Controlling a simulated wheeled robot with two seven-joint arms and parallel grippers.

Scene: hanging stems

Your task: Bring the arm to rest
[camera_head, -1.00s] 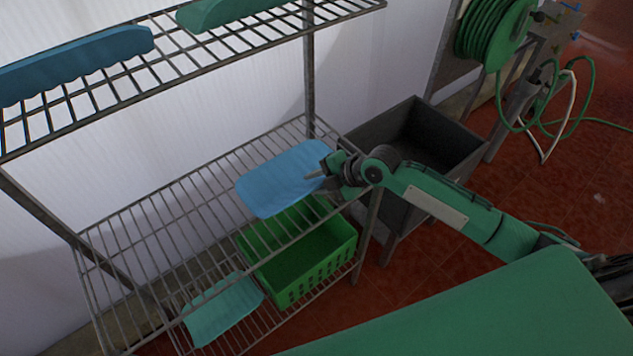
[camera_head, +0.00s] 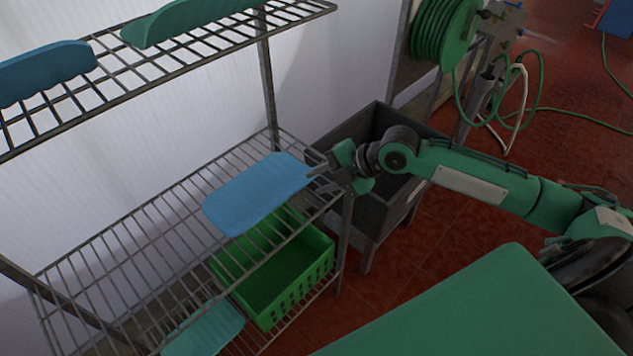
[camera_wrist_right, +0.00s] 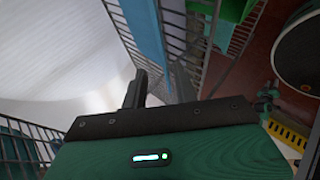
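My right gripper (camera_head: 320,180) is at the right end of the wire rack's middle shelf, its two fingers apart with nothing seen between them. It is beside the right end of a light blue scalloped tray (camera_head: 258,194), which lies on that shelf. I cannot tell whether a fingertip still touches the tray. In the right wrist view the dark fingers (camera_wrist_right: 158,88) stand apart, with the blue tray (camera_wrist_right: 147,35) beyond them. My right arm reaches in from the right, outstretched. My left gripper is not in view.
The wire rack (camera_head: 150,225) holds a green basket (camera_head: 300,290) and a teal tray (camera_head: 205,332) below, and blue (camera_head: 45,72) and green (camera_head: 185,18) trays on top. A dark grey sink (camera_head: 340,135) stands behind my gripper. A hose reel (camera_head: 440,30) is at the back.

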